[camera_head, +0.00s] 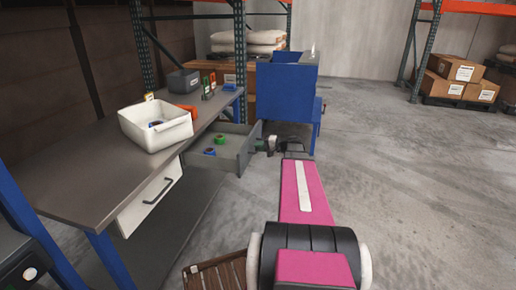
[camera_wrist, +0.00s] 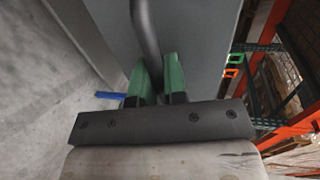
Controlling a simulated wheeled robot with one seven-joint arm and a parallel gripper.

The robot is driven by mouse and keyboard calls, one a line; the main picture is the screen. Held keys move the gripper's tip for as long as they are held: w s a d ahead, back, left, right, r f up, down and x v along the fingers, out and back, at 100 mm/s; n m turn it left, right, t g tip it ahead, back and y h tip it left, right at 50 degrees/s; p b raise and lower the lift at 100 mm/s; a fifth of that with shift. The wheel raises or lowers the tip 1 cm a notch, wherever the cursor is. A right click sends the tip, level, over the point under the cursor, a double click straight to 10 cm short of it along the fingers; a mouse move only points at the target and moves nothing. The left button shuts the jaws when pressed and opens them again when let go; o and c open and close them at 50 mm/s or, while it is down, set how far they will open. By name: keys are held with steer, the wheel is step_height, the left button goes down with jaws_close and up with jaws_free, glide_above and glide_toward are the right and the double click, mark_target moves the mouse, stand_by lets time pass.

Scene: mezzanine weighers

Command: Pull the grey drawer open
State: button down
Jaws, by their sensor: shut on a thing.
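The grey drawer (camera_head: 236,159) stands well out from under the workbench in the head view, with its inside showing. A green roll (camera_head: 221,140) and a blue thing (camera_head: 209,152) lie in it. In the wrist view the drawer's grey front (camera_wrist: 208,40) fills the middle, with a dark bar handle (camera_wrist: 146,35) running up it. My gripper (camera_wrist: 158,75) has its two green fingers on either side of the handle, shut on it. In the head view my gripper (camera_head: 263,145) is at the drawer's front, partly hidden by my arm.
A white drawer with a dark handle (camera_head: 158,190) is nearer on the workbench (camera_head: 75,185). A white bin (camera_head: 155,128) stands on the top. A blue bin (camera_head: 287,92) is just beyond the drawer. A wooden pallet (camera_head: 215,273) lies low in front. Open floor (camera_head: 420,190) is to the right.

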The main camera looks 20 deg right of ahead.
steer(key=c, duration=1.2)
jaws_free()
steer(key=v, duration=1.1)
steer(key=shift+f, duration=0.1)
